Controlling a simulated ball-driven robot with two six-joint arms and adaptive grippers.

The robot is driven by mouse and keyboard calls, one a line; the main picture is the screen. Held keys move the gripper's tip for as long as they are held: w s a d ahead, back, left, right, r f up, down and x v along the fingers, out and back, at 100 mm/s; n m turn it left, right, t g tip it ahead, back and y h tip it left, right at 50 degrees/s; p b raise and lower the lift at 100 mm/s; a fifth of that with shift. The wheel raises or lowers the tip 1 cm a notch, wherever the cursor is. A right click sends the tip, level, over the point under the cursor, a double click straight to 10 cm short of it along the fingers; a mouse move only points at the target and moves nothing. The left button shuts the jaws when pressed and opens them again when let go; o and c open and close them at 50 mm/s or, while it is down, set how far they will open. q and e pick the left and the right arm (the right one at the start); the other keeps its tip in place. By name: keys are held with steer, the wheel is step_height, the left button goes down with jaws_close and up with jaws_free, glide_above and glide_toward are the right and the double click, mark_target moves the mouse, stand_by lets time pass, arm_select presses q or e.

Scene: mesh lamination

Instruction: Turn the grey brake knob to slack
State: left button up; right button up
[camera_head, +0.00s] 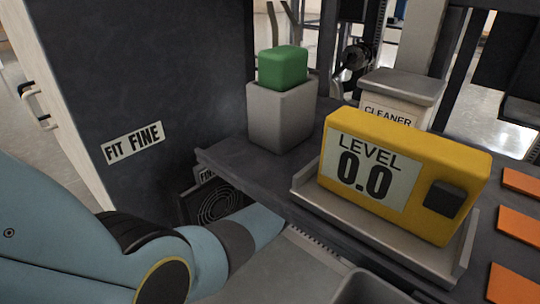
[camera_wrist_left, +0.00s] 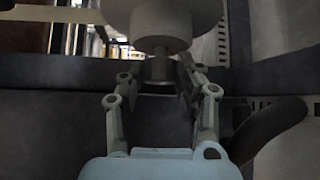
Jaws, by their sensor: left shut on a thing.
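The grey brake knob (camera_wrist_left: 159,69) shows in the left wrist view as a small dark cylinder under a pale round part. My left gripper (camera_wrist_left: 160,80) has its two fingers on either side of this knob and is shut on it. In the head view my left arm comes in from the left and reaches under the shelf edge, so its gripper and the knob are hidden there. Any slack mark or the knob's turn angle cannot be made out. My right gripper is in neither view.
A yellow level meter (camera_head: 407,160) reading 0.0 sits in a tray on the dark shelf (camera_head: 236,165). A grey holder (camera_head: 279,115) with a green block (camera_head: 283,67) stands behind. A cleaner box (camera_head: 402,92) and orange pads (camera_head: 515,228) are at right. A dark panel labelled FIT FINE (camera_head: 132,142) stands left.

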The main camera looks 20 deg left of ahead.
arm_select(q)
steer(key=o, duration=1.1)
steer(key=shift+o, duration=0.2)
steer(key=shift+r, duration=0.1)
step_height(320, 180, up, 10)
